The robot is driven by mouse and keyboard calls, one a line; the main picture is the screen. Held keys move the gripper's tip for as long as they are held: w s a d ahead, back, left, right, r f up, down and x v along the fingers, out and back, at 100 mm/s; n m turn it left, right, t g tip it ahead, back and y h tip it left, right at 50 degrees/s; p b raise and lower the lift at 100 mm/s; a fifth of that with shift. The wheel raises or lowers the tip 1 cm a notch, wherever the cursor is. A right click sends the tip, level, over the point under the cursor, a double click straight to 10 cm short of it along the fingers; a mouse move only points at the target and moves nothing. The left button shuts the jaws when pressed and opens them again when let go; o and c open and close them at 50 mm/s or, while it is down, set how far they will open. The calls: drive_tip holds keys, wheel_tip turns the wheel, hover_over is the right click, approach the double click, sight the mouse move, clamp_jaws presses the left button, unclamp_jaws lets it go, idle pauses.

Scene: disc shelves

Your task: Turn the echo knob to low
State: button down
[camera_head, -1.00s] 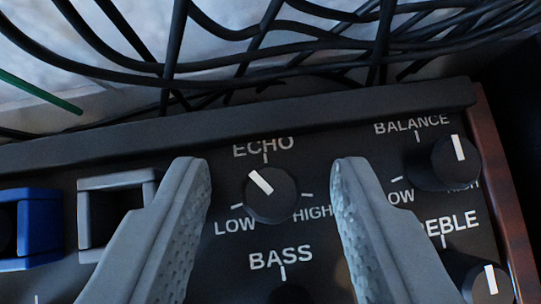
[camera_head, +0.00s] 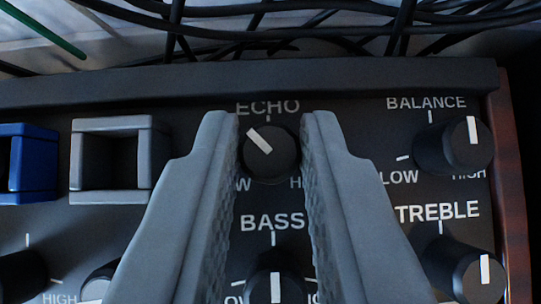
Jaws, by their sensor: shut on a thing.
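The echo knob (camera_head: 270,153) is a round black knob with a white pointer line, below the printed ECHO label. Its pointer leans to the upper left, between the top mark and the LOW side. My gripper (camera_head: 270,150) is shut on the echo knob, one grey textured finger on each side. The fingers cover most of the LOW and HIGH labels beside the knob.
The balance knob (camera_head: 455,146) and treble knob (camera_head: 472,274) are to the right. The bass knob (camera_head: 276,288) is below. A grey square switch (camera_head: 112,160) and a blue one (camera_head: 28,163) are at left. Black cables (camera_head: 300,30) run behind the panel's raised rim.

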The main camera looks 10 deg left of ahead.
drive_tip(key=shift+d+n+y, duration=0.1)
drive_tip(key=shift+n+y, duration=0.7)
drive_tip(key=shift+n, duration=0.2)
drive_tip(key=c, duration=1.3)
unclamp_jaws()
drive_tip(key=shift+r, duration=0.1)
drive_tip(key=v, duration=1.7)
drive_tip(key=shift+r, duration=0.25)
drive_tip(key=shift+c, duration=0.4)
